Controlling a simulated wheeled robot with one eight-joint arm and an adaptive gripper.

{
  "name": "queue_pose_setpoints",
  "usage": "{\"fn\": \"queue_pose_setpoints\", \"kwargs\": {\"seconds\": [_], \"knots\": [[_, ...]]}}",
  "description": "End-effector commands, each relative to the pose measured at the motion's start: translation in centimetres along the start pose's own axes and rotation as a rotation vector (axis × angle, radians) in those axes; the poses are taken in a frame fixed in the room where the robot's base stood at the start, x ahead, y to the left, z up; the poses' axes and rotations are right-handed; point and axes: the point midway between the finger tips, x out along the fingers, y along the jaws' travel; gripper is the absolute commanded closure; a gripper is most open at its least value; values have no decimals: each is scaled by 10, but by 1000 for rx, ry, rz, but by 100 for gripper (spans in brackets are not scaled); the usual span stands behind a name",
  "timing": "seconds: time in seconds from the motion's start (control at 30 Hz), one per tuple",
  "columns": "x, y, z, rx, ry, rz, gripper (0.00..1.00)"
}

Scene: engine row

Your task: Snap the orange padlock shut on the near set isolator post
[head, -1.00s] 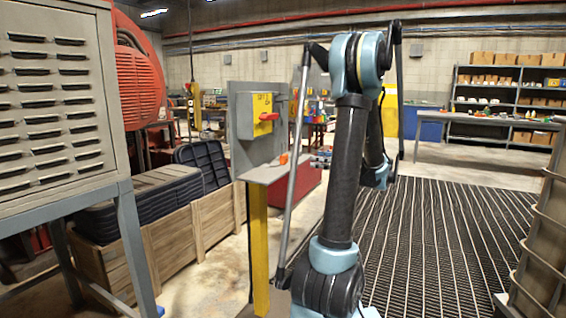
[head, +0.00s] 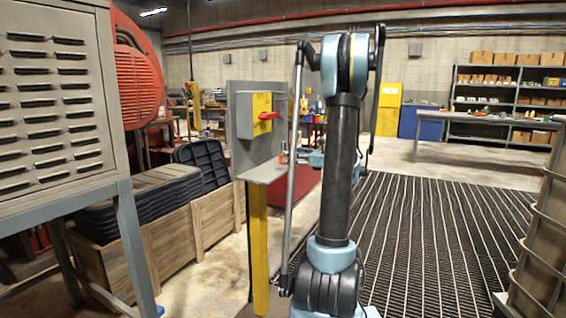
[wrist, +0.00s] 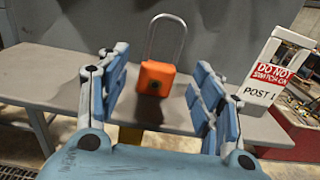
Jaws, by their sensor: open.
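The orange padlock (wrist: 155,78) stands upright on the grey shelf of the near post, its tall metal shackle pointing up. In the wrist view it sits between the two blue fingers of my gripper (wrist: 160,100), which are open and apart from it. I cannot tell whether the shackle is latched. In the head view a small bit of the padlock (head: 283,158) shows on the shelf (head: 258,173). The isolator box (head: 255,115), grey with a yellow front and red handle, is mounted on the grey panel above the shelf. My gripper is mostly hidden behind my arm in the head view.
A white tag (wrist: 275,68) reading "DO NOT SWITCH ON, POST 1" stands at the right of the shelf. A yellow leg (head: 258,245) holds up the post. Wooden crates (head: 190,228) and a louvred grey cabinet (head: 55,105) are at left. Striped floor matting (head: 440,240) is clear at right.

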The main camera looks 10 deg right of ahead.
Motion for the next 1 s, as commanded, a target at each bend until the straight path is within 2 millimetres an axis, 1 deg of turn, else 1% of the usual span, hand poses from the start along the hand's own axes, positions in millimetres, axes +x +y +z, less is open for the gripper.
{"fn": "queue_pose_setpoints", "kwargs": {"seconds": [0.17, 0.4, 0.5, 0.73, 0.77, 0.8, 0.97, 1.0], "knots": [[11, 1, 0, 0, 0, 3, 40], [42, 1, -1, 0, 0, 4, 40], [50, 0, -1, 0, 0, 2, 40], [52, 0, -1, -1, 0, 0, 40], [52, 0, -1, -1, 0, 0, 45], [52, 0, -1, -1, 0, 0, 54], [52, 0, -1, -1, 0, 0, 90], [52, 0, -1, -1, 0, 0, 92]]}}
